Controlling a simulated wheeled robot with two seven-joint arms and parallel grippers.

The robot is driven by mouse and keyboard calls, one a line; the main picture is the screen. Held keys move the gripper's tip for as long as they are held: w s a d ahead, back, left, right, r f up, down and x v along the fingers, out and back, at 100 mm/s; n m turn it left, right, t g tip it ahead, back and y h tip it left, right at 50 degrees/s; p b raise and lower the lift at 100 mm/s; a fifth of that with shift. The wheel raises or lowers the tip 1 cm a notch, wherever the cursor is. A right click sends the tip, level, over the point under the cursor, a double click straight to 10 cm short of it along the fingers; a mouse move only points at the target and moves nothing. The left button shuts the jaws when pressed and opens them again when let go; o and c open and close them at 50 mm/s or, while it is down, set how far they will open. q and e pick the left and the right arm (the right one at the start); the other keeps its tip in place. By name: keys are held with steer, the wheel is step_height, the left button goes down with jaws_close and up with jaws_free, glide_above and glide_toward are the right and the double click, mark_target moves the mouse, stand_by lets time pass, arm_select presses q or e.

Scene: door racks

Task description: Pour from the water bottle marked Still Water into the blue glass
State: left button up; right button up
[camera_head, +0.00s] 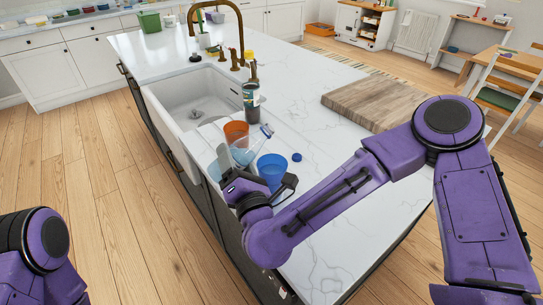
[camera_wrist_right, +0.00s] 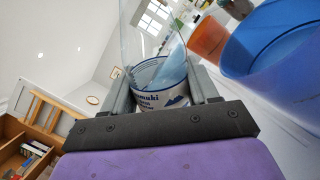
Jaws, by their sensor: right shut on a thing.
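My right gripper (camera_head: 258,187) is shut on a clear bottle (camera_head: 249,152), tilted over the counter beside the blue glass. In the right wrist view the bottle (camera_wrist_right: 160,76) sits between my fingers, with a white and blue label that I can read only in part. The blue glass (camera_head: 272,172) stands upright on the counter, close to the gripper and partly hidden by it. The blue glass fills the upper right of the wrist view (camera_wrist_right: 280,45). I cannot tell whether any water is flowing. My left gripper is out of view.
An orange glass (camera_head: 236,132) stands just behind the bottle. A small blue cap (camera_head: 297,157) lies to the right of the blue glass. A dark-labelled bottle (camera_head: 251,100) stands by the sink (camera_head: 196,98).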

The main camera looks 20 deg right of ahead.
mark_target(236, 145)
steer(key=r, duration=0.1)
steer(key=r+n+p, duration=0.1)
steer(key=shift+d+r, duration=0.3)
steer(key=shift+r, duration=0.05)
steer(key=n, duration=0.2)
steer(key=shift+s+d+f+n+g+y+p, duration=0.1)
steer(key=shift+s+d+n+g+y+p, duration=0.1)
steer(key=shift+n+g+y+p, duration=0.15)
steer(key=n+g+p, duration=0.1)
steer(key=n, duration=0.3)
steer(key=shift+a+y, duration=0.15)
steer(key=shift+y, duration=0.1)
steer(key=n+p, duration=0.1)
steer(key=r+n+p, duration=0.1)
steer(key=shift+w+a+r+p, duration=0.1)
steer(key=shift+w+r+p, duration=0.15)
steer(key=shift+p, duration=0.15)
steer(key=shift+s+r+n+g+p, duration=0.2)
steer(key=shift+r+n+g+p, duration=0.05)
steer(key=shift+r+n+p, duration=0.2)
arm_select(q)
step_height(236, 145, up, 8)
arm_select(e)
steer(key=shift+f, duration=0.1)
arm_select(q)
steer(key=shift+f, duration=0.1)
arm_select(e)
steer(key=shift+w, duration=0.1)
